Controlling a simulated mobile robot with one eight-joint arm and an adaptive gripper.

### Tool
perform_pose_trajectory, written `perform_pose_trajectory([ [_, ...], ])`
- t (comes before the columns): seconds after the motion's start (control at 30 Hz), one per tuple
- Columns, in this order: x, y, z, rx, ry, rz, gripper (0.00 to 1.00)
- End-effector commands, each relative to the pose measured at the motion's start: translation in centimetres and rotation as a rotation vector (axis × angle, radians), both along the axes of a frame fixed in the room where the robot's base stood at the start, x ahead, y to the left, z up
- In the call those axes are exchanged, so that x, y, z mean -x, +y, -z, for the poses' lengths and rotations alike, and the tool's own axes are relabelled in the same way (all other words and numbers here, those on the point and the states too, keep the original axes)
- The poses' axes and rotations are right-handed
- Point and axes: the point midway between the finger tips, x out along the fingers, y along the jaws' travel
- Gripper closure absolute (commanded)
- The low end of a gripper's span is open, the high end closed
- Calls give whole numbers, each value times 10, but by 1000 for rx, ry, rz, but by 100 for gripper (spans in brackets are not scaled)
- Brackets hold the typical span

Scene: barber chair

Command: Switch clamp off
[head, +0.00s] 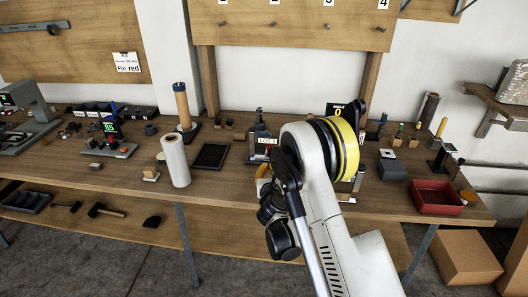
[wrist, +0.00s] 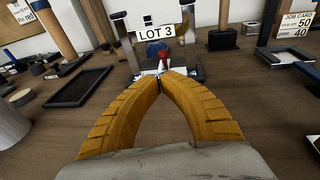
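A grey metal fixture with a LOT 3 label (wrist: 155,32) stands just beyond my fingertips in the wrist view; it looks like the clamp. A red knob or handle tip (wrist: 162,56) shows below the label, with pale metal parts under it. My gripper (wrist: 163,76) has its two orange-yellow fingers brought together at the tips, pointing at the fixture's front. I see nothing clearly held; whether the tips touch the metal parts cannot be told. In the head view the LOT 3 label (head: 266,141) shows left of my arm, which hides most of the gripper and part of the fixture.
A black tray (wrist: 78,87) lies left of the fixture, and a white roll (head: 175,160) stands left of that tray. A job card sign (wrist: 292,30) stands at right. A red bin (head: 436,197) sits at the bench's right. Bare wood lies around the fingers.

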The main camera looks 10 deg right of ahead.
Motion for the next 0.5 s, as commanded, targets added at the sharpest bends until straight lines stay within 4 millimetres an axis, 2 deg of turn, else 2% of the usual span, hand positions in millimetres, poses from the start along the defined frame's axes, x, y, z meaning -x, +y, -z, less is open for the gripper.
perform_pose_trajectory([
  [0.33, -1, 0, 1, -2, 1, 0, 100],
  [0.5, -15, -2, 3, -3, 1, 1, 100],
])
